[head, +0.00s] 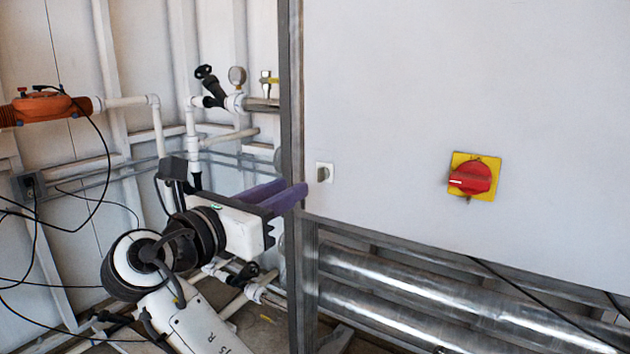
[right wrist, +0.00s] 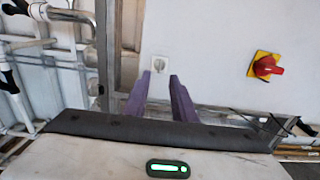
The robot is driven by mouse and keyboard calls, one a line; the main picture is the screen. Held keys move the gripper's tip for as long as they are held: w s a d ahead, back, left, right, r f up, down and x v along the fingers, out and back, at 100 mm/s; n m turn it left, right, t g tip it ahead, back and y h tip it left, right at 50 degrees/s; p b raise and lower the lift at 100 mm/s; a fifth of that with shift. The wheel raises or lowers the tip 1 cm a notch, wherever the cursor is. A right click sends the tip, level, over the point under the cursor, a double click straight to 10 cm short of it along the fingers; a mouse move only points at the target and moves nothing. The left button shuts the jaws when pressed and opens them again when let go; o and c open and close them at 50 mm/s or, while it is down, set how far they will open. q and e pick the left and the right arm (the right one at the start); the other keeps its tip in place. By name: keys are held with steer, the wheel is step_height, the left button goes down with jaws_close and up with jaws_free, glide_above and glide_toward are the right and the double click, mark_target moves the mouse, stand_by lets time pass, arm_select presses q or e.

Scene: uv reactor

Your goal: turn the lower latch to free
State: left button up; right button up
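The lower latch (head: 324,173) is a small grey knob on a white square plate, near the lower left corner of the white cabinet door. It also shows in the right wrist view (right wrist: 159,64), just beyond the fingertips and between their lines. My right gripper (head: 298,192) has purple fingers and points at the latch from the left, a little short of it and slightly lower in the head view. In the right wrist view its fingers (right wrist: 159,80) stand apart with nothing between them. My left gripper is in neither view.
A red rotary switch on a yellow plate (head: 471,177) sits on the cabinet door (head: 400,80) to the right. A grey metal post (head: 290,100) runs along the door's left edge. White pipes with valves (head: 208,90) stand behind at left. Shiny metal tubes (head: 400,280) lie below the door.

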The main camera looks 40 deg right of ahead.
mark_target(319, 174)
steer(key=b+x, duration=0.1)
steer(key=x, duration=0.7)
steer(key=shift+w+d, duration=0.15)
steer(key=shift+d, duration=0.1)
jaws_close()
